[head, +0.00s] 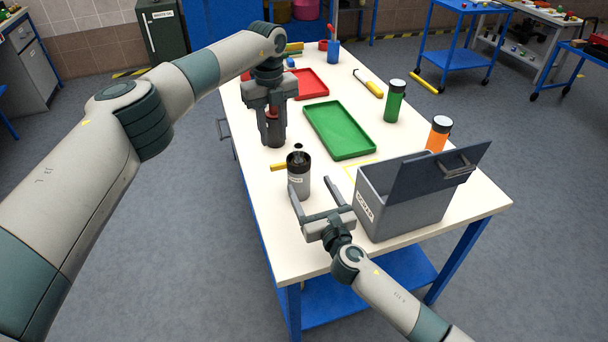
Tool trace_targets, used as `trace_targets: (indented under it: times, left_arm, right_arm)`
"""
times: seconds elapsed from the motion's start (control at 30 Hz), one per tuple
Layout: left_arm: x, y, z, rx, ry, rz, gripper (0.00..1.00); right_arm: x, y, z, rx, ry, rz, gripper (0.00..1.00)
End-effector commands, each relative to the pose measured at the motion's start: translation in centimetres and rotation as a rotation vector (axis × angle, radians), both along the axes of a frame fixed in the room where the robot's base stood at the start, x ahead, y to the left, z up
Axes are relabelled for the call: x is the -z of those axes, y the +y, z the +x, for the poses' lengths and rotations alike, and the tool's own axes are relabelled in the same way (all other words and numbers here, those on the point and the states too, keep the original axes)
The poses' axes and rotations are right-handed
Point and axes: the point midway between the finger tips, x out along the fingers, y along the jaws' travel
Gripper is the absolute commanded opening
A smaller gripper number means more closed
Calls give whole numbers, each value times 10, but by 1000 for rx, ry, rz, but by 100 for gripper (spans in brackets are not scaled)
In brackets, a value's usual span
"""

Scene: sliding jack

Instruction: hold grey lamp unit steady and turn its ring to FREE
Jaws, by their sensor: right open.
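The grey lamp unit (299,186) stands upright near the left edge of the table. It has a pale label, a dark ring (298,161) around its top and a yellow piece beside it at the left. My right gripper (312,184) is open at its near side, one finger overlapping its lower left and the other right of it. I cannot tell if they touch. My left gripper (272,138) points down farther back, its fingers on either side of a dark, red-topped cylinder (273,115). Whether it grips this is unclear.
A grey box (400,208) with a raised dark lid stands close on the right. A green tray (340,130) and a red tray (312,84) lie behind. Green (394,104) and orange (438,136) bottles stand at the right. The near left table corner is clear.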

Motion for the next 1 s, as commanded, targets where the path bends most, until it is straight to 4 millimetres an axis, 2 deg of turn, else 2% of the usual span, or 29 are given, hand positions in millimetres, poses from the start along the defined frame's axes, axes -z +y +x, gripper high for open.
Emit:
trace_targets:
  times: [0.2, 0.4, 0.87, 1.0]
  left_arm:
    - [0, 0, 0, 0, 0, 0, 31]
    - [0, 0, 0, 0, 0, 0, 31]
    - [0, 0, 0, 0, 0, 0, 31]
    - [0, 0, 0, 0, 0, 0, 31]
  right_arm:
    - [-1, 11, 34, 2, 1, 2, 73]
    - [0, 17, 53, 2, 0, 1, 73]
    - [0, 19, 60, 0, 0, 1, 73]
    - [0, 19, 60, 0, 0, 1, 39]
